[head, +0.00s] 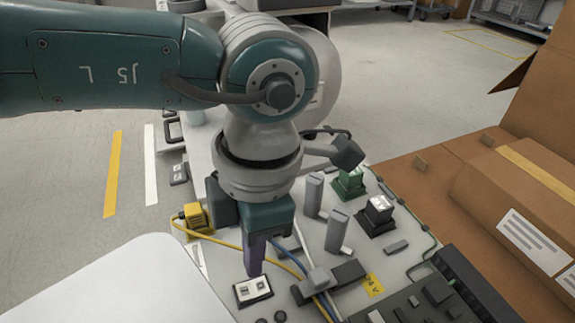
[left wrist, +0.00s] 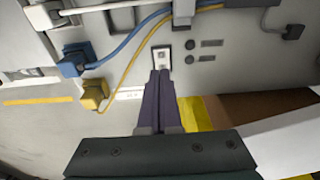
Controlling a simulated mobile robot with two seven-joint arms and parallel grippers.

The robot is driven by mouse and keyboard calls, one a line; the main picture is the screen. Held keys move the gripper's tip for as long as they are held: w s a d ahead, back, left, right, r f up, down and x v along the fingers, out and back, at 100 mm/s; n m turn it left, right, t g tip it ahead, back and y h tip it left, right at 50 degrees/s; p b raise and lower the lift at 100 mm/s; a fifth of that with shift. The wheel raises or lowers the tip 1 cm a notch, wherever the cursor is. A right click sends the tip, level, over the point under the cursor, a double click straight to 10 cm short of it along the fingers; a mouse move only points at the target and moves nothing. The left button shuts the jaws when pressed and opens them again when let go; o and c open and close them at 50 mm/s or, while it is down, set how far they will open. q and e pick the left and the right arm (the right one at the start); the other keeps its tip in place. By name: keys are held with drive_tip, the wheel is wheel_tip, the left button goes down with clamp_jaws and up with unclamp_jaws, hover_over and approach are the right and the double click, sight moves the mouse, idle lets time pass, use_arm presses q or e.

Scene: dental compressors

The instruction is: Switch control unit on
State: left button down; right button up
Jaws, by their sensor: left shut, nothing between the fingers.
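The control unit is a pale grey panel (head: 216,262) carrying switches, cables and blocks. A small rocker switch (head: 254,290) with a white face and dark frame sits near its front edge. It also shows in the left wrist view (left wrist: 161,57), just beyond my fingertips. My left gripper (head: 254,273) points down with its purple fingers shut and empty, their tips at the far edge of the switch in the head view. In the left wrist view the closed fingertips (left wrist: 160,73) lie at the switch's lower edge. I cannot tell whether they touch it. My right gripper is not in view.
A yellow connector (head: 197,217) with a yellow cable lies left of the gripper. Grey cylinders (head: 313,194), a green block (head: 349,184) and a black block (head: 376,216) stand to the right. Cardboard boxes (head: 525,205) stand at the far right. Open floor lies left.

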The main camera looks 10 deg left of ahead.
use_arm(q)
wheel_tip(320, 180, up, 10)
drive_tip(key=d+p, duration=0.1)
drive_tip(key=p, duration=0.3)
drive_tip(key=shift+w+d, duration=0.25)
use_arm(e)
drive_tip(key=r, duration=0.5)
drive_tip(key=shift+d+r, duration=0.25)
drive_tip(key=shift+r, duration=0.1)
use_arm(q)
drive_tip(key=shift+f, duration=0.1)
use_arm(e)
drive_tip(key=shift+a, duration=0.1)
